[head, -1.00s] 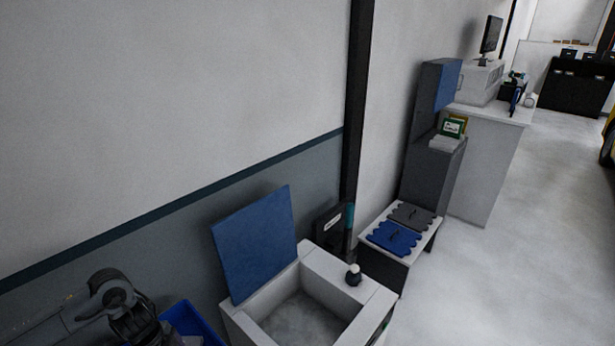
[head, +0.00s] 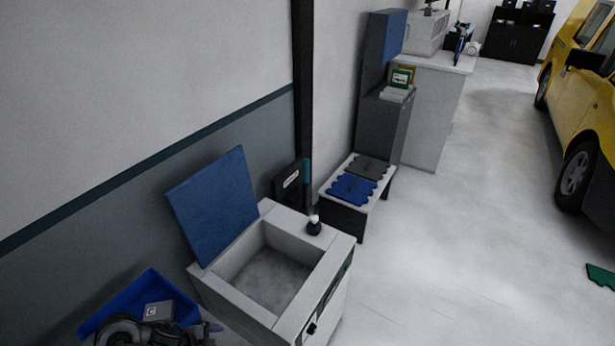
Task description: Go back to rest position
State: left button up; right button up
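Part of my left arm shows at the bottom left of the head view, in front of a blue bin. Its fingertips cannot be made out, so I cannot tell whether that gripper is open or shut. My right gripper is not in view. A white basin box (head: 303,325) stands at the bottom centre with its blue lid (head: 214,207) raised against the wall. Its inside looks grey and empty. A small black and white knob-like item (head: 314,226) sits on its rim.
The blue bin (head: 151,283) holds a box marked C. A low table (head: 378,189) carries blue and dark grey wavy-edged pieces. A grey cabinet (head: 383,130) and white counter (head: 428,120) stand behind. A yellow vehicle (head: 590,110) is at the right.

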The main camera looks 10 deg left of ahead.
pick_arm(q)
jog(key=s+a+r+n+y, duration=0.55)
jog(key=s+r+y, duration=0.3)
jog(key=s, duration=0.35)
jog(key=d+f+n+h, duration=0.1)
jog(key=d+n+h, duration=0.1)
jog(key=d, duration=0.3)
jog(key=s+d+f+n+h, duration=0.1)
jog(key=d+n, duration=0.1)
jog(key=d, duration=0.2)
jog(key=s+d+f+n+h, duration=0.1)
jog(key=d+n+h, duration=0.1)
jog(key=d, duration=0.3)
jog(key=shift+d+f+g+h, duration=0.3)
jog(key=shift+d+g+h, duration=0.05)
jog(key=shift+g, duration=0.05)
notch_tip(320, 180, up, 24)
jog(key=p, duration=2.3)
jog(key=shift+d+p, duration=0.25)
jog(key=shift+p, duration=0.15)
